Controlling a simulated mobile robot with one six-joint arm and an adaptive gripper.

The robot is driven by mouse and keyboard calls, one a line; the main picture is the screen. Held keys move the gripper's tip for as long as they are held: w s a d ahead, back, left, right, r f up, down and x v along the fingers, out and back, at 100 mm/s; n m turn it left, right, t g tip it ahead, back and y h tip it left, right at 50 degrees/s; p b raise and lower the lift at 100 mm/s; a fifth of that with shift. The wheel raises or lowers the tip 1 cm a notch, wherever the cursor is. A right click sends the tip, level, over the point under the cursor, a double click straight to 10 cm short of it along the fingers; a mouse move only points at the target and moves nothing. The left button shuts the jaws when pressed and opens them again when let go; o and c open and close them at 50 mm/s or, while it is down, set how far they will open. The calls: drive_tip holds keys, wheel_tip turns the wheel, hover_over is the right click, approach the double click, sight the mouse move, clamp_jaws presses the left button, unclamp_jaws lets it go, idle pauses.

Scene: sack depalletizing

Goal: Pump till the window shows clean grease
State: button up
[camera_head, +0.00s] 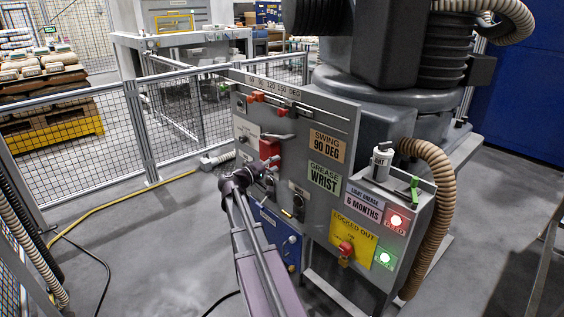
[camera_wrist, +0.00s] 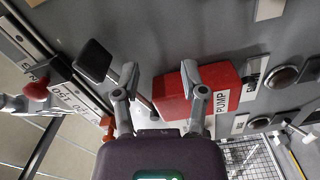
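The red pump block (camera_wrist: 218,92), marked PUMP, is fixed on a grey panel. It also shows in the head view (camera_head: 269,149), just above my gripper. My gripper (camera_wrist: 160,82) is open, its two fingers apart. The right fingertip overlaps the red block in the wrist view; I cannot tell whether they touch. A lever with a dark square pad (camera_wrist: 95,61) slants behind the left fingertip toward the block. No grip on it is visible. Round dark-faced fittings (camera_wrist: 284,77) sit right of the block. I cannot tell which is the grease window or what colour it shows.
The grey panel (camera_head: 347,117) carries a degree scale with red markers (camera_head: 256,97), a yellow locked-out plate (camera_head: 352,238) and lit red (camera_head: 396,221) and green (camera_head: 385,258) lamps. A white grease bottle (camera_head: 381,162) stands on top. A mesh fence (camera_head: 80,155) runs behind. The floor left is mostly clear.

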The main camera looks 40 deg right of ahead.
drive_tip(key=shift+w+a, duration=0.1)
drive_tip(key=shift+a, duration=2.85)
drive_tip(key=shift+a, duration=0.1)
drive_tip(key=s+a+f+t+y, duration=0.1)
drive_tip(key=s+a+f+y, duration=0.1)
drive_tip(key=a+f+y, duration=0.45)
drive_tip(key=s+a+f+y, duration=0.25)
drive_tip(key=a+f, duration=0.45)
drive_tip(key=a, duration=0.5)
drive_tip(key=s+a+f+n+y, duration=0.25)
drive_tip(key=a+y, duration=0.25)
drive_tip(key=a, duration=0.6)
drive_tip(key=s+a+f+n+y, duration=0.15)
drive_tip(key=s+a+y, duration=0.25)
drive_tip(key=a, duration=0.7)
wheel_tip(320, 180, up, 31)
drive_tip(key=p, duration=3.1)
drive_tip(key=shift+s+f+m+p, duration=0.15)
drive_tip(key=shift+m+p, duration=0.15)
drive_tip(key=shift+p, duration=0.1)
drive_tip(key=shift+d+f, duration=0.1)
